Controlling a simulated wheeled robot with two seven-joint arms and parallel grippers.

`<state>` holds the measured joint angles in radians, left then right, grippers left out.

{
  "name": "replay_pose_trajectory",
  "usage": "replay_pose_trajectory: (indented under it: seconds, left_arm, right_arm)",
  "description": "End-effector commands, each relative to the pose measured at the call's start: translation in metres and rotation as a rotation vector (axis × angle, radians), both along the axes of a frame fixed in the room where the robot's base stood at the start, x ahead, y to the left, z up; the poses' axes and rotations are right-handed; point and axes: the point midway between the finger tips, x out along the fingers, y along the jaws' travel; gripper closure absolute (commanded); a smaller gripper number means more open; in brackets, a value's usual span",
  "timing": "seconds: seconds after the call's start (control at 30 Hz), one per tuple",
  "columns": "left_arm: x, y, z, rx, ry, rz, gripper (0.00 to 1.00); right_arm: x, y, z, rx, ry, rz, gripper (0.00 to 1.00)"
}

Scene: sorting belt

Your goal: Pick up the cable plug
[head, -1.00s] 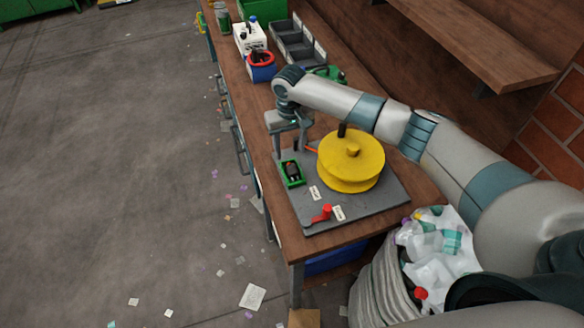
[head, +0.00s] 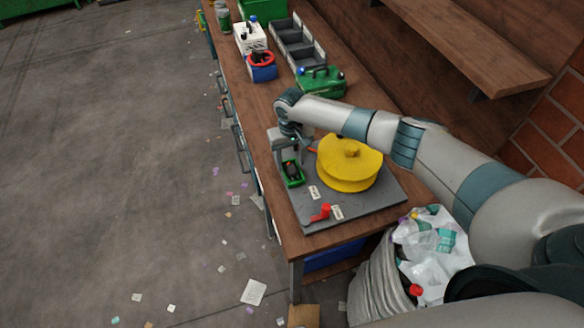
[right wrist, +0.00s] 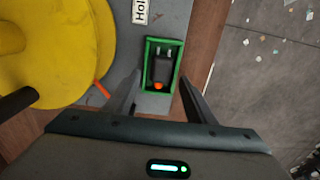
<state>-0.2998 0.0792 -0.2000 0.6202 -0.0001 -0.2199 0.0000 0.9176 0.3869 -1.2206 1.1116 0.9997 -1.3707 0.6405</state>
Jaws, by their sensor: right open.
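The black cable plug (right wrist: 160,69) lies in a small green-rimmed holder (right wrist: 148,48) on the grey board, with two pale prongs and an orange-red spot at its near end. In the head view the plug (head: 292,170) shows partly under my right gripper (head: 289,162). In the right wrist view my right gripper (right wrist: 163,102) is open, its fingers on either side of the plug's near end, with nothing between them that it grips. I cannot tell the exact height of the fingertips above the plug. My left gripper is not in view.
A yellow reel (head: 349,166) stands beside the holder on the grey board (head: 370,200). A red handle (head: 321,212) is at the board's front. A green case (head: 321,83), grey bins (head: 292,40) and a blue box (head: 262,73) stand farther back. A bag of rubbish (head: 425,250) is at the lower right.

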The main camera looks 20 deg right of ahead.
Motion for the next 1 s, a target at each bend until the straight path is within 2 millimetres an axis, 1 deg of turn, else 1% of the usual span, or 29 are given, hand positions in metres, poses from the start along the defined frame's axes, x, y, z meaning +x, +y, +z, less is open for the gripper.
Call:
replay_pose_trajectory:
  seconds: [0.1,0.2,0.6,0.63,0.67,0.7,0.77,0.8,0.83,1.0]
  left_arm:
    - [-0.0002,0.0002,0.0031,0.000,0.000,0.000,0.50]
    - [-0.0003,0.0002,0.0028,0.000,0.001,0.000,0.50]
    - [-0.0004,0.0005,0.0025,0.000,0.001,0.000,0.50]
    - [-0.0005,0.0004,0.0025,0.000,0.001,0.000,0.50]
    - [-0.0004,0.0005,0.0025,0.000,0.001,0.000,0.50]
    - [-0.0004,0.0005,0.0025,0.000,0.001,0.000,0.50]
    - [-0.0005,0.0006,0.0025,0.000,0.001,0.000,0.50]
    - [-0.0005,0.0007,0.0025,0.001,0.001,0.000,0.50]
    - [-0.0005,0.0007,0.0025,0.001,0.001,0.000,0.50]
    - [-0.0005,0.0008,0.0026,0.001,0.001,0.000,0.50]
  right_arm:
    - [-0.0003,-0.0006,-0.0071,-0.001,0.001,-0.001,0.50]
    - [-0.0001,-0.0007,-0.0095,0.000,0.000,-0.001,0.50]
    - [-0.0002,-0.0006,-0.0093,0.000,0.000,-0.001,0.50]
    - [-0.0002,-0.0006,-0.0093,0.000,0.000,-0.001,0.55]
    - [-0.0002,-0.0006,-0.0093,0.000,0.000,-0.001,0.62]
    - [-0.0002,-0.0006,-0.0093,0.000,0.000,-0.001,0.72]
    - [-0.0002,-0.0006,-0.0092,0.000,0.000,-0.001,0.86]
    - [-0.0002,-0.0006,-0.0092,0.000,0.000,-0.001,0.95]
    - [-0.0002,-0.0006,-0.0092,0.000,0.000,-0.001,0.99]
    - [-0.0001,-0.0006,-0.0090,0.000,0.000,-0.001,0.99]
